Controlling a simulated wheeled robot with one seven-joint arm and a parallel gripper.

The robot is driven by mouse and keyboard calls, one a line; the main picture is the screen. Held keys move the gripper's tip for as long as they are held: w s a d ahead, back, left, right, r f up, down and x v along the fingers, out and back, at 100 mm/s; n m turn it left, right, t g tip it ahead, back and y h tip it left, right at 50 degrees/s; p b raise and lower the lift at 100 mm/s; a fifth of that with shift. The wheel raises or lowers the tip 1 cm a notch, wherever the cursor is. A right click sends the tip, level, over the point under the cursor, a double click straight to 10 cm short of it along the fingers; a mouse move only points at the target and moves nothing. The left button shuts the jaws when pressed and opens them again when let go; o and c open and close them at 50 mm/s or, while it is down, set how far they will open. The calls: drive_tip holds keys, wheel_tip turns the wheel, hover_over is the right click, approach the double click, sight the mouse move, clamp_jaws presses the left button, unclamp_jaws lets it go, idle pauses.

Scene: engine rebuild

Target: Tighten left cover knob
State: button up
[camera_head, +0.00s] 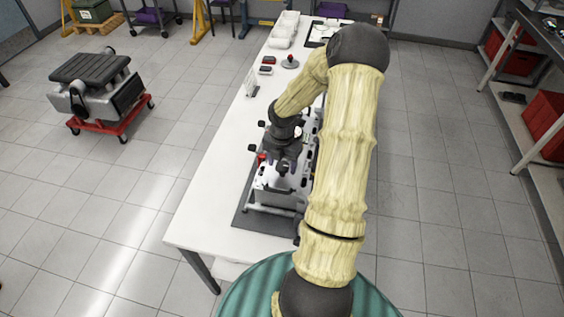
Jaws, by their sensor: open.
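The engine block (276,190) sits on a dark mat (247,212) on the white workbench. My gripper (283,167) is open and points down over the top of the block. Black knobs show along the block's left side, one at the lower left (253,148) and one just above it (262,123). A small red part (262,158) shows beside my gripper. My wrist and forearm hide much of the block's top and right side. I cannot tell which knob is the left cover knob, or whether my fingers touch one.
Small red and dark items (267,60) and a white upright holder (251,84) lie farther up the workbench (205,205). White bins (284,30) stand at its far end. The bench's near left part is clear. A red cart (108,125) with an engine stands left on open floor.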

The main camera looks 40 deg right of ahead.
drive_tip(key=c, duration=1)
